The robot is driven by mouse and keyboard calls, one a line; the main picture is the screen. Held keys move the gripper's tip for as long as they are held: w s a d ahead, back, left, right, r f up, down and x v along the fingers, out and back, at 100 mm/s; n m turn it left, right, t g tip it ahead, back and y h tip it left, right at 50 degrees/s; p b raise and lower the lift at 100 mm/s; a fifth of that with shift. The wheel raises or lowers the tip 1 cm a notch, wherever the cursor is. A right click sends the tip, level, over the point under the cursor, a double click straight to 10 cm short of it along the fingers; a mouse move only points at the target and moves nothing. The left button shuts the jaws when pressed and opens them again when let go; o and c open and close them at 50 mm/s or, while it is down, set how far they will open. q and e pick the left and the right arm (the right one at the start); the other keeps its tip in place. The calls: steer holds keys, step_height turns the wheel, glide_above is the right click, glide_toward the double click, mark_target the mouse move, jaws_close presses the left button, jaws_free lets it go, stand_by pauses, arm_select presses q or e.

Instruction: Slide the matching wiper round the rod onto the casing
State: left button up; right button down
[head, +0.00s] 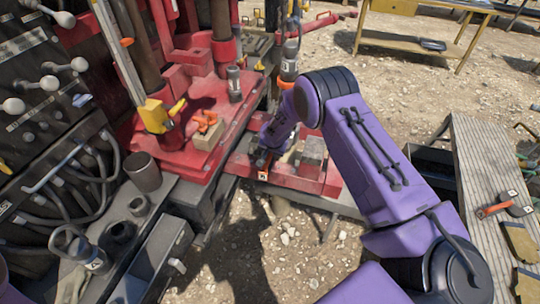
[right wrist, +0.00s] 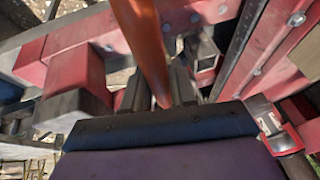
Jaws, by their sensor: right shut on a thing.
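My right gripper (head: 263,160) is low over the red base frame, at the end of the purple arm. In the right wrist view its dark fingers (right wrist: 157,92) are shut on an orange bar (right wrist: 145,40), which looks like a wiper handle. A small white label (head: 262,176) shows just below the gripper in the head view. An upright grey rod (head: 290,55) with a label and an orange band stands behind my wrist; its lower end is hidden. I cannot tell which part is the casing. Another wiper (head: 495,208) with an orange handle lies on the right bench. My left gripper is out of view.
The red deck (head: 215,95) holds a labelled grey cylinder (head: 234,83) and an orange-handled item (head: 205,122). A lever panel (head: 45,70) and hoses fill the left. A slatted bench (head: 475,160) stands right. Bare gravel (head: 285,255) lies in front.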

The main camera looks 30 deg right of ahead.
steer(key=shift+w+d+f+b, duration=0.4)
steer(key=shift+d+b, duration=0.15)
steer(key=shift+b, duration=0.1)
steer(key=shift+w+d+f+b, duration=0.1)
steer(key=shift+w+d+b, duration=0.2)
steer(key=shift+w+b, duration=0.1)
steer(key=shift+w+d+b, duration=0.4)
steer(key=shift+d+b, duration=0.1)
steer(key=shift+d, duration=0.1)
steer(key=shift+w+d+f+b, duration=0.1)
steer(key=shift+w+d+b, duration=0.4)
steer(key=shift+b, duration=0.2)
steer(key=shift+w+d+b, duration=0.95)
steer(key=shift+d+b, duration=0.2)
steer(key=shift+b, duration=0.35)
steer(key=shift+w+d+b, duration=0.9)
steer(key=shift+d+b, duration=0.2)
steer(key=shift+b, duration=0.35)
steer(key=shift+f, duration=0.4)
steer(key=c, duration=0.8)
jaws_free()
